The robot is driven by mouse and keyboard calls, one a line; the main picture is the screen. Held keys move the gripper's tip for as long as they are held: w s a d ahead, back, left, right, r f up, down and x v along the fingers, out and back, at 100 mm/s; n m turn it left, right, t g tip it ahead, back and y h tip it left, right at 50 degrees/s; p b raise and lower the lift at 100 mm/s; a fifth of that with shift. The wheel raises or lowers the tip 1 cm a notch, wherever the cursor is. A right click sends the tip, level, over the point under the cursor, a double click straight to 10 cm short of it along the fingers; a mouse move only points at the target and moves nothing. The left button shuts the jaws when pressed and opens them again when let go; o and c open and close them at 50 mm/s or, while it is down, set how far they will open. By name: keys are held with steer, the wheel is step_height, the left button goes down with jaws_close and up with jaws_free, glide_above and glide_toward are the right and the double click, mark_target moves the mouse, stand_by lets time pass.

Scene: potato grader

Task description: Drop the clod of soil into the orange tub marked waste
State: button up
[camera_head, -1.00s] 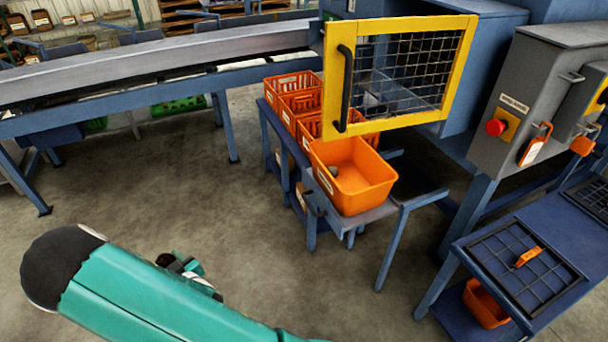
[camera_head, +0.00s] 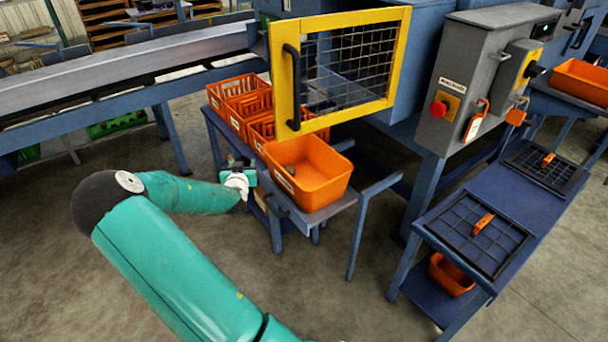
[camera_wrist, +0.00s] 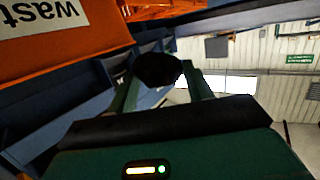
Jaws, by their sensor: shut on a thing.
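The dark, lumpy clod of soil (camera_wrist: 157,69) is between the fingers of my gripper (camera_wrist: 160,82) in the wrist view. The gripper is shut on it. The orange tub marked waste (camera_head: 325,190) stands on the near end of a blue stand in the head view, with a small lump inside. Its upside-down label and orange wall (camera_wrist: 100,38) fill the upper left of the wrist view. In the head view my gripper (camera_head: 240,163) is just left of the tub, beside its labelled side and not over its opening.
Several orange crates (camera_head: 238,92) stand behind the tub. A yellow-framed mesh door (camera_head: 292,72) hangs open just behind and above the tub. A grey control box (camera_head: 465,75) with a red button stands to the right. A blue bench (camera_head: 505,190) carries black grids. Floor at front is clear.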

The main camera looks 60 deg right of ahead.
steer(key=s+d+r+m+g+h, duration=0.1)
steer(key=s+d+r+m+g, duration=0.25)
steer(key=s+d, duration=0.5)
steer(key=s+d+r+m+g+h, duration=0.1)
steer(key=s+d+r+m+g, duration=0.1)
steer(key=s+d+r+g, duration=0.45)
step_height(320, 180, down, 7)
steer(key=d+t, duration=0.2)
steer(key=shift+s+d+t, duration=0.25)
steer(key=shift+s+t, duration=0.05)
steer(key=shift+t, duration=0.1)
steer(key=o, duration=1.1)
steer(key=v, duration=1.3)
steer(key=shift+a, duration=0.4)
